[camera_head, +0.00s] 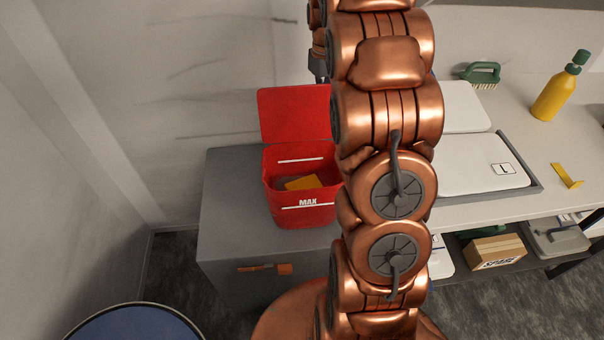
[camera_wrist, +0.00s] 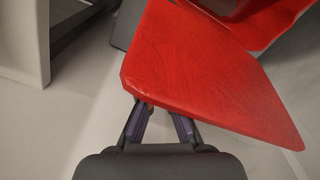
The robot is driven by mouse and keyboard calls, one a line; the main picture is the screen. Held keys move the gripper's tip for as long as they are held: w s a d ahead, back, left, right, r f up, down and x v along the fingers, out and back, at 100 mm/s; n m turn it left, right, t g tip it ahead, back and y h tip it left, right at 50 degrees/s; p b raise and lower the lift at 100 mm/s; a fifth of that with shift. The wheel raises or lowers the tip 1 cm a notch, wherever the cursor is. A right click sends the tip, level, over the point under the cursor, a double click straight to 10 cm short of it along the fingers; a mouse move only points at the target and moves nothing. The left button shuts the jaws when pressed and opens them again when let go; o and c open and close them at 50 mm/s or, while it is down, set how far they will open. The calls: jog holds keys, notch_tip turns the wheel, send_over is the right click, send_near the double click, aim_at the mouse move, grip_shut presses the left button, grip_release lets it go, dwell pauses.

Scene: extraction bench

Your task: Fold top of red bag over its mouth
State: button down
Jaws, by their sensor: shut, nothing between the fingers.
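The red bag (camera_head: 302,210) stands upright on a grey cabinet, with a white line and "MAX" on its front. Its mouth is open and a yellow item (camera_head: 303,183) shows inside. The bag's top flap (camera_head: 294,115) stands up behind the mouth, not folded over it. In the wrist view the red flap (camera_wrist: 205,75) fills the upper middle. In the head view my arm covers the bag's right side.
The grey cabinet (camera_head: 228,215) has free room left of the bag. On the bench to the right are a tray (camera_head: 535,187), a yellow bottle (camera_head: 556,97), a green brush (camera_head: 481,72) and a yellow bracket (camera_head: 567,176). A wall stands close behind the cabinet.

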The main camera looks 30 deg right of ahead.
jog(key=s+a+b, duration=0.3)
jog(key=s+a, duration=0.2)
jog(key=s, duration=0.6)
jog(key=shift+a, duration=0.2)
dwell(0.5)
notch_tip(320, 180, up, 7)
jog(key=p, duration=0.1)
jog(key=shift+p, duration=0.35)
dwell(0.6)
dwell(0.4)
